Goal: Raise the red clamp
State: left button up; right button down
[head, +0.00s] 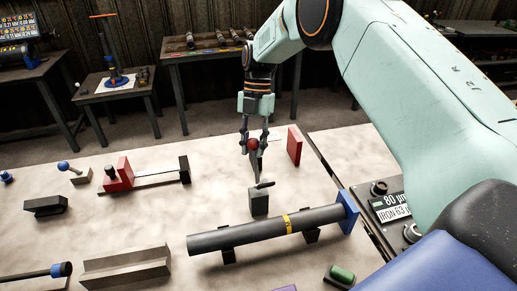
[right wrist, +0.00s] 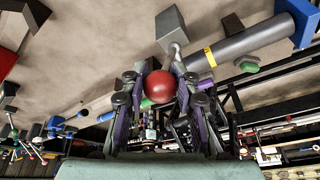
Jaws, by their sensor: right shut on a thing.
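The red clamp has a round red ball knob (head: 253,144) on a lever that leads down to a grey block (head: 258,203) on the pale tabletop. My right gripper (head: 252,148) comes down from above and is shut on the red knob, with its fingers on either side. In the right wrist view, the red knob (right wrist: 160,87) sits between the fingertips, and the lever runs up to the grey block (right wrist: 171,25). The fingers partly hide the lever. My left gripper is not in view.
A long dark shaft (head: 262,230) with a yellow band lies on supports just in front of the clamp. A red plate (head: 294,146) stands right of the gripper. A red block (head: 117,174) with a rail and a blue-knobbed clamp (head: 64,166) are at left.

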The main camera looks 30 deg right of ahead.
jog(key=shift+w+d+f+b, duration=0.15)
jog(key=shift+w+f+b, duration=0.15)
jog(key=shift+w, duration=0.25)
jog(key=shift+w+d+f+b, duration=0.1)
jog(key=shift+w+f+b, duration=0.15)
jog(key=shift+w, duration=0.3)
jog(key=shift+f, duration=0.25)
jog(key=c, duration=1.4)
grip_release()
jog(key=o, duration=0.4)
jog(key=shift+w+a+f, duration=0.1)
jog(key=shift+w, duration=0.15)
jog(key=shift+s+r, duration=0.25)
jog(key=shift+r, duration=0.05)
jog(key=v, duration=1.1)
jog(key=shift+r, duration=0.35)
